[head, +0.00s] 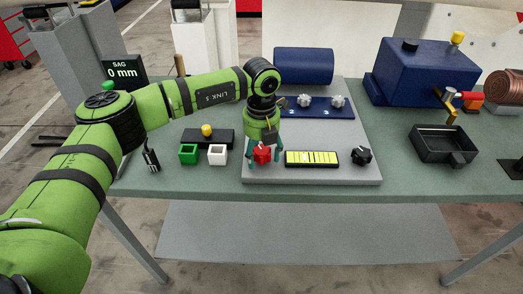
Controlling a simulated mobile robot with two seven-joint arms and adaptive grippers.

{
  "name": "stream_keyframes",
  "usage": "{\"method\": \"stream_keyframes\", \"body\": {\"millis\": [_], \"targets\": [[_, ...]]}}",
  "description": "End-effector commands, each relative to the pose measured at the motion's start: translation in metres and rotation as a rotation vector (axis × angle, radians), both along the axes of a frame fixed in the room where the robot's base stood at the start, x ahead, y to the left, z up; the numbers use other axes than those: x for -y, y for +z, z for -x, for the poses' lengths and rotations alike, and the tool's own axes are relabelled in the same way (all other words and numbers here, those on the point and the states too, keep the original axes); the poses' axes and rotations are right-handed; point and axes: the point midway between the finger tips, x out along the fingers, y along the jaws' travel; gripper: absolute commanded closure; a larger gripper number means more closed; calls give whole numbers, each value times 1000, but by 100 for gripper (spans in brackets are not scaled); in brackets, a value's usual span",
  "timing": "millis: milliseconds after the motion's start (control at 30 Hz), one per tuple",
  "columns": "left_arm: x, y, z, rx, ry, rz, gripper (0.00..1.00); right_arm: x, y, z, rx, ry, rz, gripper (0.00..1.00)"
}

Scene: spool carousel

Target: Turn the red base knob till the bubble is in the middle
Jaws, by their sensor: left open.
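The red base knob (263,154) stands at the front left of the grey base plate (350,175). My left gripper (264,159) points down over it, with one open finger on each side of the knob. I cannot tell whether the fingers touch it. The yellow level vial (311,158) lies just right of the knob, in a dark frame with dark marks. The bubble is too small to make out. A black knob (361,155) stands right of the vial. My right gripper is not in view.
A blue cylinder (303,66) and a blue strip with two silver knobs (318,107) lie behind. Green (188,154) and white (217,154) boxes stand to the left. A black tray (443,145) and blue housing (425,73) are right.

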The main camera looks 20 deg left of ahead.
Motion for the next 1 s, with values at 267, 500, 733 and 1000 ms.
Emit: {"method": "stream_keyframes", "body": {"millis": [267, 500, 733, 1000], "targets": [[1, 0, 1, -2, -1, 1, 91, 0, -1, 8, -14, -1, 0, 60], [1, -1, 1, -5, -11, 2, 92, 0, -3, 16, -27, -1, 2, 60], [1, -4, 2, -8, -87, 1, 92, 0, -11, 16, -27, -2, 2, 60], [0, -6, 3, -11, -293, 0, 92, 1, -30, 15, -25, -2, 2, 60]]}}
